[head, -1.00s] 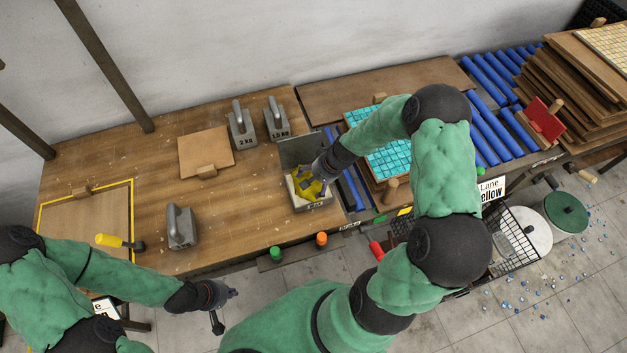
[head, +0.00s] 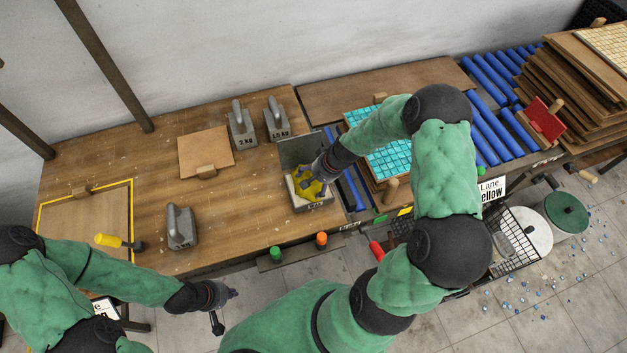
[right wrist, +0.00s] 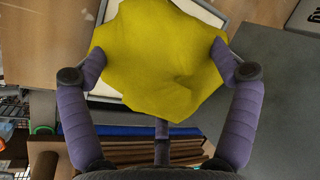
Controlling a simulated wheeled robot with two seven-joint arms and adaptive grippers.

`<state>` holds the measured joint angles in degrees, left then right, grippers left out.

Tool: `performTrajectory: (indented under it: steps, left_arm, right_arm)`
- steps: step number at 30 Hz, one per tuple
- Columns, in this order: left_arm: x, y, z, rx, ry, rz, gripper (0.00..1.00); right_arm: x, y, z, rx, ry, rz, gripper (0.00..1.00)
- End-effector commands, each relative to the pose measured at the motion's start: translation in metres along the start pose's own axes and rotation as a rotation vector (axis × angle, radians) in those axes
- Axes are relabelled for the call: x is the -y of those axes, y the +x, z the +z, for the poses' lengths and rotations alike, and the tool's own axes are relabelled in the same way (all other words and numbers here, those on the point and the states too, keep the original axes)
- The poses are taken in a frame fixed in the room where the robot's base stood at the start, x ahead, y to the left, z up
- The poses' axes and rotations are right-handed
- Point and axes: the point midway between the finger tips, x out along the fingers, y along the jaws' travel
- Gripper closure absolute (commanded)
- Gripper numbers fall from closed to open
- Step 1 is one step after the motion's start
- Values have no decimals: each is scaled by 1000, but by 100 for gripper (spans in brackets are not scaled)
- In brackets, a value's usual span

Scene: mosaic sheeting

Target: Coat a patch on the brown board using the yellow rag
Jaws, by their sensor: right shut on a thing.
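The yellow rag (head: 309,187) is held low over a grey open tray (head: 318,206) with pale content. My right gripper (head: 316,178) is shut on the rag. In the right wrist view the rag (right wrist: 165,62) is spread between both fingers and covers much of the tray (right wrist: 208,14); whether it touches the content is hidden. One brown board (head: 205,148) lies on the workbench with a small block at its front edge. Another brown board (head: 95,222) lies inside a yellow outline at the left, partly hidden by my left arm. My left gripper (head: 228,294) hangs before the bench, its fingers too small to read.
Grey weights (head: 242,128) stand behind the tray, and another (head: 181,228) stands nearer the front. A turquoise mosaic sheet (head: 390,160) lies right of the tray, near blue rollers (head: 490,75).

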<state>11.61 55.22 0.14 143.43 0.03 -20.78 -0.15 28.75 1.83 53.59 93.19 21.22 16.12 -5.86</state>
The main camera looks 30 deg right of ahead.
Motion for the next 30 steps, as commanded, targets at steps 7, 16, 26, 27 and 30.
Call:
performTrajectory:
  steps: [7, 16, 26, 27, 30]
  left_arm:
    - [-2, -4, 0, 0, 0, 0, 100]
    - [-7, -21, 1, 0, 0, 0, 100]
    - [-13, -37, 1, 0, 0, 0, 100]
    - [-14, -39, 2, 0, 0, 0, 100]
    - [-16, -44, 2, 0, 0, 0, 100]
  right_arm:
    - [1, -4, 2, 4, 1, 1, 37]
    - [11, -24, 0, 1, 1, 0, 37]
    - [20, -45, 1, 2, -1, 0, 37]
    - [21, -47, 1, 2, -1, 0, 37]
    - [24, -54, 1, 2, -1, 0, 37]
